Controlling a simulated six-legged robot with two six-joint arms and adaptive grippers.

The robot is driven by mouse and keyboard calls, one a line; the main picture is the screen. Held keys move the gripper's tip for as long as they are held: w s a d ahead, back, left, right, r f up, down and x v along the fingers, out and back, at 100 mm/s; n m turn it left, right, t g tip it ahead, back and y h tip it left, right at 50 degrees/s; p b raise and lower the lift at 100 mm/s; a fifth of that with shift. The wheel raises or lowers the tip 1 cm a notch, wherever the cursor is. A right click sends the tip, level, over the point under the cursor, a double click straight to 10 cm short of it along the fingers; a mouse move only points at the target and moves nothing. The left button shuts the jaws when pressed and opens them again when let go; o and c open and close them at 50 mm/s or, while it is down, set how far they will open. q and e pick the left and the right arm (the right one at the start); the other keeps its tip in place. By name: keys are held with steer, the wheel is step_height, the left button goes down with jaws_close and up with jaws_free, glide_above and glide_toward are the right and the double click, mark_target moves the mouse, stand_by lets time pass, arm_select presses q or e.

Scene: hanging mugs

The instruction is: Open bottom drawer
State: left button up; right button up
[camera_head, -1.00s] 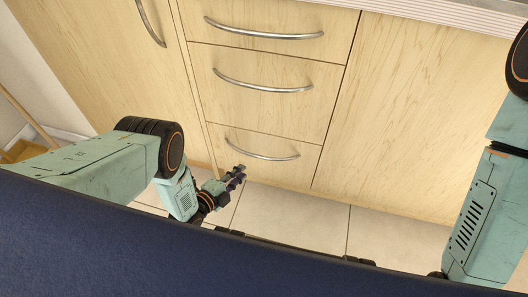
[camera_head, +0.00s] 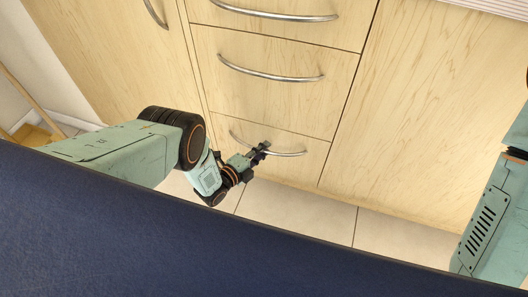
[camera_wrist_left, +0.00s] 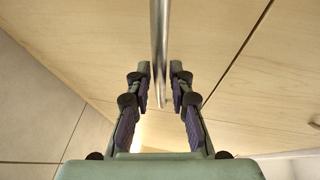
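The bottom drawer (camera_head: 300,163) is the lowest of three stacked wooden drawers and looks closed. Its curved metal handle (camera_head: 290,154) runs across its front, partly hidden by my left gripper (camera_head: 262,152). In the left wrist view the handle (camera_wrist_left: 160,50) reaches in between the two fingertips of my left gripper (camera_wrist_left: 160,72). The fingers are apart, with a gap on both sides of the bar. My right gripper is out of view; only part of my right arm shows at the right edge.
The middle drawer (camera_head: 315,100) and top drawer (camera_head: 320,28) sit above, each with a curved handle. Wooden cabinet doors stand to the left (camera_head: 115,60) and right (camera_head: 430,120). The tiled floor (camera_head: 295,212) in front is clear.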

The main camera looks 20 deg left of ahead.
arm_select(q)
steer(key=shift+w+d, duration=0.15)
steer(key=shift+w, duration=0.1)
jaws_close()
stand_by(0.5)
